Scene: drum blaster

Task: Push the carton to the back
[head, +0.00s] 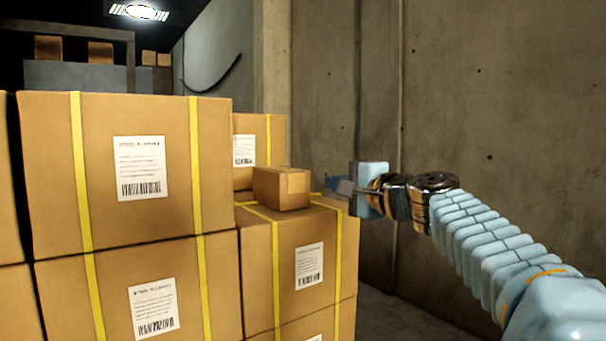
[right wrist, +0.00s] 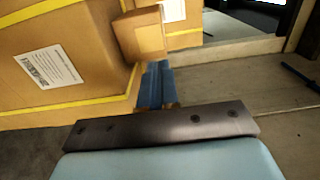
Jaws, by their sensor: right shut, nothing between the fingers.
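The small brown carton (head: 281,188) sits on top of a large strapped box (head: 298,262), in front of another strapped box (head: 262,143) further back. The carton also shows in the right wrist view (right wrist: 139,37). My right gripper (head: 334,186) is shut and empty. It is just to the right of the carton, near the right edge of the large box's top, with a small gap to the carton. In the right wrist view its blue fingers (right wrist: 156,84) lie together, pointing toward the carton's side. My left gripper is not in view.
A tall stack of strapped boxes (head: 100,210) stands to the left of the carton and rises above it. A concrete wall (head: 480,110) stands to the right. Between the stack and the wall is a gap with bare floor (head: 390,318).

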